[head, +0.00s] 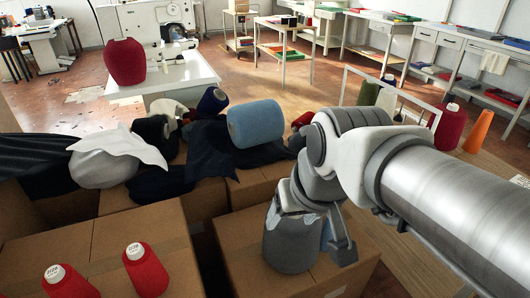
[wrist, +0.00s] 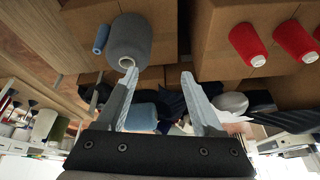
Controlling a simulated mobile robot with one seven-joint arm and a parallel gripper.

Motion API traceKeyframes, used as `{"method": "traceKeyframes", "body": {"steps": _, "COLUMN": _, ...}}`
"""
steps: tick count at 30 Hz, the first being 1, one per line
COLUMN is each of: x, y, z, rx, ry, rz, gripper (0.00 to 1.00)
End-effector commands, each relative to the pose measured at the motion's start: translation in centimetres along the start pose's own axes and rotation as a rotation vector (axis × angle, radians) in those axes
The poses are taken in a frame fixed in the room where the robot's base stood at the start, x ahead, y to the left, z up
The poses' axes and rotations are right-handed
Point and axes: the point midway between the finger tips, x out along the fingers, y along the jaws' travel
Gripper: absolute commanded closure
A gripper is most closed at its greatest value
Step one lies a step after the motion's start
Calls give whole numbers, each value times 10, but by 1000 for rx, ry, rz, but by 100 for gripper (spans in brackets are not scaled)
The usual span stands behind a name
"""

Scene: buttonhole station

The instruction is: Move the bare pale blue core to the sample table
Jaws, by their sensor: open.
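The bare pale blue core (wrist: 101,38) is a small slim cylinder on cardboard in the wrist view, beside a large grey cone of thread (wrist: 129,38). In the head view I cannot make the core out clearly behind my gripper. My gripper (wrist: 160,72) is open and nothing is between its fingers; the core lies off to the left of them in the wrist view. In the head view my gripper (head: 310,236) hangs low in front of the grey cone (head: 288,250). Tables with coloured pieces (head: 284,52) stand at the back; I cannot tell which is the sample table.
Cardboard boxes (head: 113,236) fill the foreground, with red cones (head: 145,270) on them. A big blue cone (head: 256,124), dark cloth and a white cloth lie beyond. A white sewing table (head: 165,75) stands behind. Open floor (head: 240,75) lies between the boxes and the back tables.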

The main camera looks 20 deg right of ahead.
Motion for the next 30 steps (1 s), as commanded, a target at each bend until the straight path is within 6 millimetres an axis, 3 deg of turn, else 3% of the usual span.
{"method": "traceKeyframes", "body": {"steps": 9, "x": 59, "y": 8, "z": -20, "rx": 257, "ry": -187, "rz": -76, "gripper": 31}}
{"method": "traceKeyframes", "body": {"steps": 14, "x": 88, "y": 15, "z": -19, "rx": 444, "ry": -321, "rz": -148, "gripper": 31}}
{"method": "traceKeyframes", "body": {"steps": 30, "x": 176, "y": 56, "z": -27, "rx": 1165, "ry": -610, "rz": -547, "gripper": 31}}
